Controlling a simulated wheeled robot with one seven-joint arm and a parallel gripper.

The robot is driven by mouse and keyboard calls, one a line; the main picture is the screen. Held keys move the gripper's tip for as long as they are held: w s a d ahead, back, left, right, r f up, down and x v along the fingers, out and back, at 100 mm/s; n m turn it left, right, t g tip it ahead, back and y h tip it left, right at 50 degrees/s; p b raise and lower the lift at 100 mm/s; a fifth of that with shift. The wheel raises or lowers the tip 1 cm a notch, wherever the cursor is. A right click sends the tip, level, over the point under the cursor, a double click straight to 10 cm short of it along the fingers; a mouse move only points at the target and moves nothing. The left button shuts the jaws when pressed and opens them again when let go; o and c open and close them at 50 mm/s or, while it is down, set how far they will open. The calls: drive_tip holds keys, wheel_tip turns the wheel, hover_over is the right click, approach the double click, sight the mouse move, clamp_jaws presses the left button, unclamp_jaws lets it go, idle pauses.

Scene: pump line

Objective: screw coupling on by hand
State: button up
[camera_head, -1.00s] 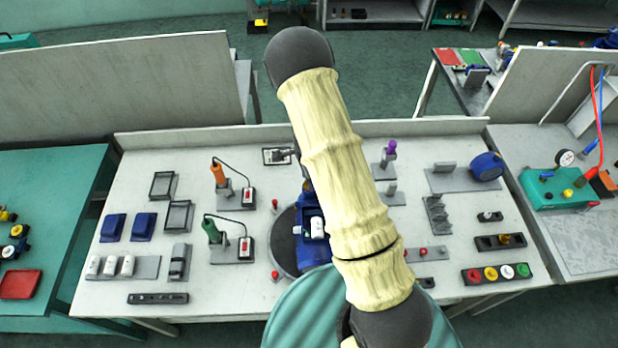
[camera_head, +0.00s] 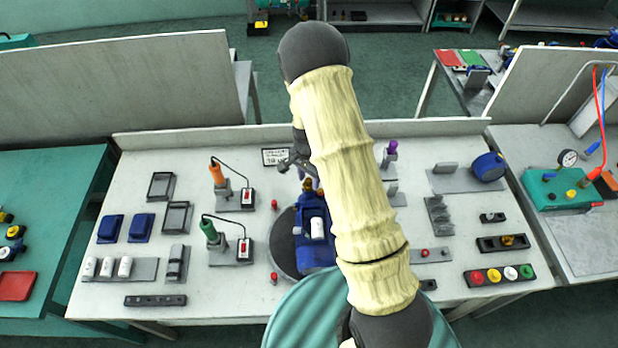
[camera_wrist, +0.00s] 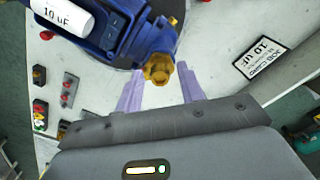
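The blue pump (camera_head: 314,232) stands on a dark round plate (camera_head: 284,250) at the middle of the bench and carries a white capacitor (camera_head: 317,228). A brass coupling (camera_wrist: 158,71) sits at the end of the pump's port in the wrist view; brass parts (camera_head: 311,186) also show at the pump's far end in the head view. I cannot tell how far the coupling is threaded. My gripper (camera_wrist: 160,76) is open, its two purple fingers apart on either side of the coupling's near end. No contact is visible. My arm covers part of the bench right of the pump.
A job card (camera_head: 275,157) marked 10 uF lies behind the pump. Orange (camera_head: 217,174) and green (camera_head: 209,232) tools stand in holders to the left. Red buttons (camera_head: 273,278) flank the round plate. Coloured caps (camera_head: 500,274) sit at the right front.

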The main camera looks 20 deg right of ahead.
drive_tip(key=n+b, duration=0.1)
drive_tip(key=n, duration=0.2)
drive_tip(key=shift+n, duration=0.3)
clamp_jaws()
drive_tip(key=shift+m+p, duration=0.35)
drive_tip(key=shift+m, duration=1.45)
